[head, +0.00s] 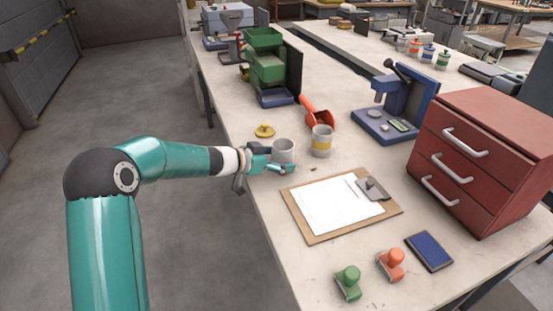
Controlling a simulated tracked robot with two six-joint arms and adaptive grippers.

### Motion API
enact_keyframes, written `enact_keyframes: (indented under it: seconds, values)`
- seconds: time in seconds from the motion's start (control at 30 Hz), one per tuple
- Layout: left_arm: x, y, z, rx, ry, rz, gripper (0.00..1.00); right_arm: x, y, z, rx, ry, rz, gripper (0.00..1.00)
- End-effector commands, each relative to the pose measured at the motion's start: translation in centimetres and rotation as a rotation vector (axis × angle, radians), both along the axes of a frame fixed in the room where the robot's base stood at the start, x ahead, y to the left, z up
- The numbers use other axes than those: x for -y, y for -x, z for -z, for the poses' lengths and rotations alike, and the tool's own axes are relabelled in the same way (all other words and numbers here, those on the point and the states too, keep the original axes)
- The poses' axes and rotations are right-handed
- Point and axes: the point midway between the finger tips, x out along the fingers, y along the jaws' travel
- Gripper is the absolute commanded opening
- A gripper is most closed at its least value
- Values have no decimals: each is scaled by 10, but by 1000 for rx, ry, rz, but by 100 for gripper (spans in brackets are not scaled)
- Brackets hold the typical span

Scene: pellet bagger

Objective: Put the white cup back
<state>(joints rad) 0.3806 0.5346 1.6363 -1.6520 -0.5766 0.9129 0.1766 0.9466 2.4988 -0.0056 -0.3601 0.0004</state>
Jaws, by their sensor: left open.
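The white cup (284,148) stands upright on the workbench near its left edge. My left gripper (281,160) is open at the cup. One finger shows in front of the cup's lower part and hides some of it; the other finger is partly hidden. I cannot tell whether the fingers touch the cup. My right gripper is not in view.
A cup with a yellow band (321,141) stands close on the right. A clipboard (322,236) lies in front. A red drawer cabinet (482,160) stands at the right.

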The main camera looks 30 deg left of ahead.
Motion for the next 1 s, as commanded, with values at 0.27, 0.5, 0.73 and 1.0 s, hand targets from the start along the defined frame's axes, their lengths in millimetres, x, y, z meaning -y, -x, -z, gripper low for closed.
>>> enact_keyframes:
  seconds: [0.27,0.5,0.73,1.0]
  values:
    - [-18,32,-18,2,-2,-4,89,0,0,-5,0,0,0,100]
    - [-38,72,-37,1,-2,-5,89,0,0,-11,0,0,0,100]
    - [-49,95,-46,1,0,-2,89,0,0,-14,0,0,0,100]
    - [-51,99,-47,0,0,-1,89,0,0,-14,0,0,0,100]
